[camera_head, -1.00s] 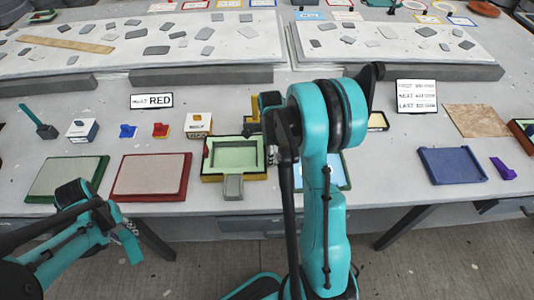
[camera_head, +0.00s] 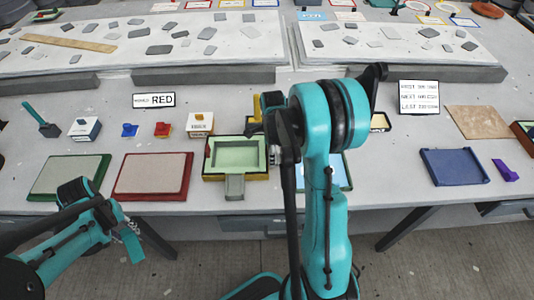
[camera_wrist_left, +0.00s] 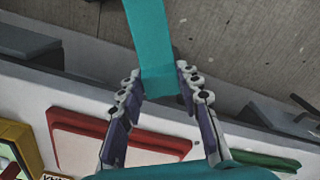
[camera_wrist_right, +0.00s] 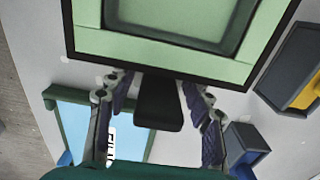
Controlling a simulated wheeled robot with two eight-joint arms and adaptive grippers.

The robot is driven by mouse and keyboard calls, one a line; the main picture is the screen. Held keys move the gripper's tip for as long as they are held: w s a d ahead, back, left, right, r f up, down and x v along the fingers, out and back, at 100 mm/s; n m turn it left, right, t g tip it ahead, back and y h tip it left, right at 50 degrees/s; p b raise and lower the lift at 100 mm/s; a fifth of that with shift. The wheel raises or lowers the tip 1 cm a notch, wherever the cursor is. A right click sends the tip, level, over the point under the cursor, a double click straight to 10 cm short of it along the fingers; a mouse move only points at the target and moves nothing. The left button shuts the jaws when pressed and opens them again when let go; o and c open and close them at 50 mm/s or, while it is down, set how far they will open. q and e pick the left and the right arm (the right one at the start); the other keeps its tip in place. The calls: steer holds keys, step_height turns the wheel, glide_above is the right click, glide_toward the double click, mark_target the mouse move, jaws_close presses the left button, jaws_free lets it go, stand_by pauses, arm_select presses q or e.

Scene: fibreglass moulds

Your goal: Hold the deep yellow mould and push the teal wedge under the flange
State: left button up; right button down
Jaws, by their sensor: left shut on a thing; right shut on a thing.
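The deep yellow mould (camera_head: 207,171), with yellow sides and a pale green hollow, sits near the table's front edge; a grey tab (camera_head: 235,187) sticks out at its front. My right gripper (camera_wrist_right: 158,88) is shut on a dark tab (camera_wrist_right: 160,105) at the mould's right side; the head view mostly hides this behind my arm. My left gripper (camera_head: 126,229) is shut on the teal wedge (camera_head: 133,249), off the table's front edge, left of the mould and apart from it. The left wrist view shows the wedge (camera_wrist_left: 152,40) pointing away between the fingertips.
A red-rimmed mould (camera_head: 153,195) and a green-rimmed mould (camera_head: 103,160) lie left of the yellow one. A blue tray (camera_head: 455,166) lies right.

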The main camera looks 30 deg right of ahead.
stand_by(0.4)
arm_select(q)
steer(key=shift+d+m, duration=0.55)
steer(key=shift+m, duration=0.05)
steer(key=s+d+r+n, duration=0.1)
steer(key=s+d+n, duration=0.2)
steer(key=d+n, duration=0.7)
steer(key=s+d+r+n, duration=0.2)
steer(key=s+d+n, duration=0.1)
steer(key=d+n, duration=0.7)
steer(key=s+d+r+n, duration=0.2)
steer(key=s+d+n, duration=0.2)
steer(key=d+n, duration=0.6)
steer(key=shift+d+r+n, duration=0.25)
steer(key=shift+d+n, duration=0.05)
steer(key=shift+n, duration=0.1)
